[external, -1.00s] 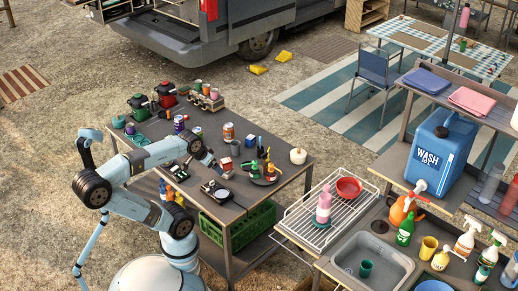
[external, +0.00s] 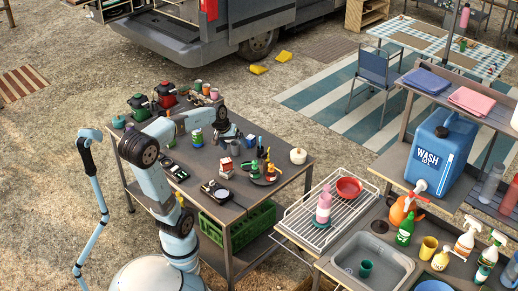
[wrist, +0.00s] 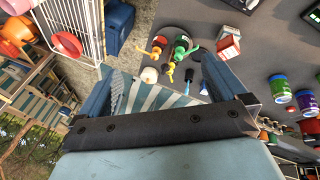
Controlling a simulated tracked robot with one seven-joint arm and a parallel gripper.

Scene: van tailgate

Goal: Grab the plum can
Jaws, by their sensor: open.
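Two cans with purple-blue and green labels stand at the right of the wrist view, a nearer one (wrist: 306,102) and another one (wrist: 278,88). I cannot tell for certain which is the plum can. In the external view one small can with a green and purple label (external: 197,138) stands upright on the dark table, just below and left of my wrist. My gripper (external: 236,138) is over the middle of the table. In the wrist view my gripper (wrist: 157,68) is open and empty, with the cans outside its right finger.
A red-and-white carton (external: 226,167), a plate with several small bottles (external: 264,172) and a white pot (external: 298,156) stand toward the table's front and right. Red and green pots (external: 166,94) stand at the back left. A sink counter (external: 345,255) is at right.

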